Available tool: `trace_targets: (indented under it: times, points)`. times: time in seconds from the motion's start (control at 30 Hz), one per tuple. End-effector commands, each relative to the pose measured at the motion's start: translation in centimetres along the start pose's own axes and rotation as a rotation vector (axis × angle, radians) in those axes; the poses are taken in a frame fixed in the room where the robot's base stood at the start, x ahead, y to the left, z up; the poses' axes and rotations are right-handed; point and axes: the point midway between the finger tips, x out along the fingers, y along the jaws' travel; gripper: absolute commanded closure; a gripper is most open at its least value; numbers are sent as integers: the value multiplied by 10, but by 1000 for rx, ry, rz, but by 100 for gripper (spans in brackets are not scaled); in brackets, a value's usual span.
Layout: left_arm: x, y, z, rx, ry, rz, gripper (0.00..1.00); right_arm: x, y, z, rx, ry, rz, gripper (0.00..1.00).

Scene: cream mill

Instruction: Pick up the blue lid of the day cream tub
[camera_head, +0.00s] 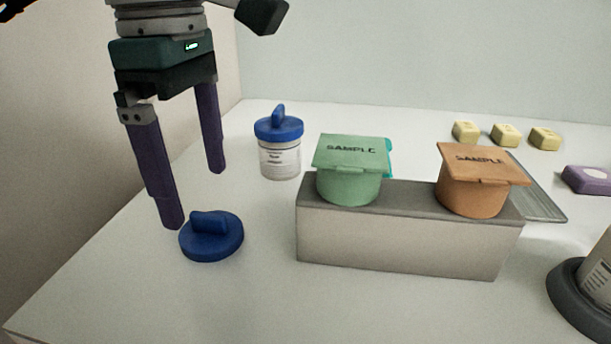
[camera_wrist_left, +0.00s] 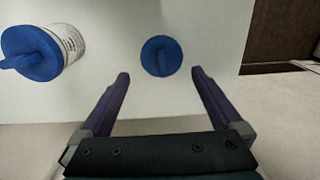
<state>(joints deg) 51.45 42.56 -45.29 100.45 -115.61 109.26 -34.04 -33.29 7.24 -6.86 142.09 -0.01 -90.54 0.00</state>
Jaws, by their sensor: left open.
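A loose blue lid (camera_head: 211,240) with a raised grip bar lies flat on the white table; it also shows in the left wrist view (camera_wrist_left: 161,57). A white tub (camera_head: 281,161) with a printed label stands behind it, with a similar blue lid (camera_head: 279,130) on top. The label is too small to read, so I cannot tell which lid is the day cream's. My left gripper (camera_head: 195,198) is open and empty above and behind the loose lid. In the left wrist view the lid appears between and just beyond its fingertips (camera_wrist_left: 160,73). My right gripper is not in view.
A grey block (camera_head: 400,239) holds a green SAMPLE pot (camera_head: 348,187) and an orange SAMPLE pot (camera_head: 470,195) right of the lid. Yellow blocks (camera_head: 505,135) and a purple block (camera_head: 588,180) lie farther right. The table's left edge is near; its front left is clear.

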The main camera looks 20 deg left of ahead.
Motion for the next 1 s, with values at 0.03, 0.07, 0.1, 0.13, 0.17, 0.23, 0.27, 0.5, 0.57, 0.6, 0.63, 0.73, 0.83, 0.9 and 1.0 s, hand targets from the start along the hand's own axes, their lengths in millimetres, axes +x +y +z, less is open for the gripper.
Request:
trace_targets:
  times: [0.03, 0.07, 0.1, 0.13, 0.17, 0.23, 0.27, 0.5, 0.57, 0.6, 0.63, 0.73, 0.83, 0.9, 1.0]
  points:
    - [8, -3, 2, 2, 0, -7, 0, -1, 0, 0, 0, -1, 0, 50]
    - [14, -3, 3, 2, 0, -7, 0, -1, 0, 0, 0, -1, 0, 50]
    - [20, -4, 5, 1, 0, -7, 0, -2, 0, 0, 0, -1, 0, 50]
    - [25, -4, 6, 1, 0, -7, 0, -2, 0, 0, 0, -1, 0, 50]
    - [30, -4, 5, 0, -1, -6, 0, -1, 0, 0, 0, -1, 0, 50]
    - [38, -4, 5, 0, 0, -5, 0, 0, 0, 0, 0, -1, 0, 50]
    - [40, -3, 5, 0, -1, -4, 0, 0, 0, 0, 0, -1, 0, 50]
    - [43, -3, 5, 1, -1, -1, 0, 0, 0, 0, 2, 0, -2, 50]
    - [43, -3, 5, 1, -1, -1, 3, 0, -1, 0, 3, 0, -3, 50]
    - [43, -3, 5, 1, -1, -1, 8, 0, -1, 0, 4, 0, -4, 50]
    - [43, -3, 5, 1, -1, -1, 11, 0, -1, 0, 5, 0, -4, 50]
    - [43, -3, 5, 1, -1, -1, 22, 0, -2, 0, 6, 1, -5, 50]
    - [43, -3, 5, 1, -1, -1, 34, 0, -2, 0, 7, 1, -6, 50]
    - [43, -3, 5, 1, -1, -1, 42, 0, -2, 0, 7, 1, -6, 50]
    - [43, -3, 5, 1, -1, -1, 53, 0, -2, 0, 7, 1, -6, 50]
